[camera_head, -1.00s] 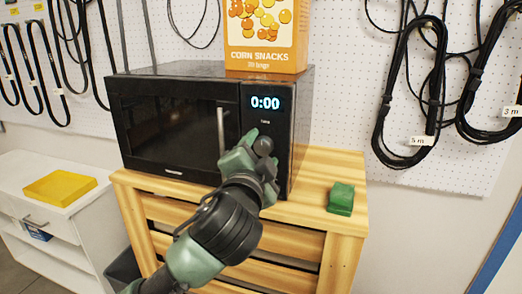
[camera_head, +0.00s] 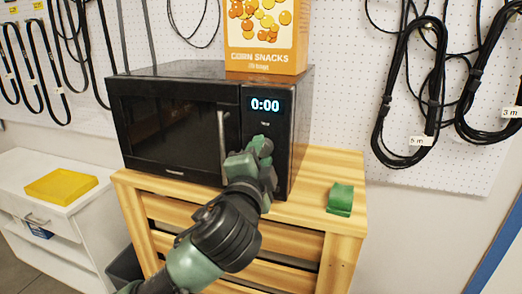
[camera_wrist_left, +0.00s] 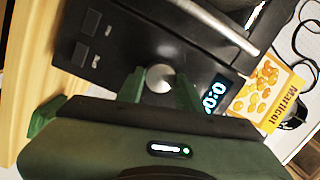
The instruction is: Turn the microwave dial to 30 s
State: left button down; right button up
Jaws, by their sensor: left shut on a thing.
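The black microwave (camera_head: 165,125) stands on a wooden slatted stand. Its display (camera_head: 265,105) reads 0:00. The round grey dial (camera_wrist_left: 160,78) shows in the left wrist view between the two green fingers of my left gripper (camera_wrist_left: 160,90), which is shut on it. In the head view my left gripper (camera_head: 255,150) is at the control panel below the display and hides the dial. The dial's pointer and marks cannot be read. My right gripper is not in view.
An orange corn snacks box (camera_head: 265,35) stands on top of the microwave. A green block (camera_head: 340,198) lies on the wooden stand (camera_head: 300,212) to the right. A yellow item (camera_head: 60,186) lies on a white cabinet at left. Cables hang on the pegboard.

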pick_arm(q)
jog(key=shift+m+p, duration=0.5)
jog(key=shift+m, duration=0.8)
jog(key=shift+f, duration=0.1)
jog(key=c, duration=0.9)
grip_release()
jog(key=s, duration=0.2)
jog(key=s+a+b, duration=0.1)
jog(key=s, duration=0.2)
jog(key=s+b, duration=0.1)
jog(key=s, duration=0.1)
jog(key=shift+s+a+f, duration=0.25)
jog(key=shift+s+a, duration=0.05)
jog(key=shift+s, duration=0.05)
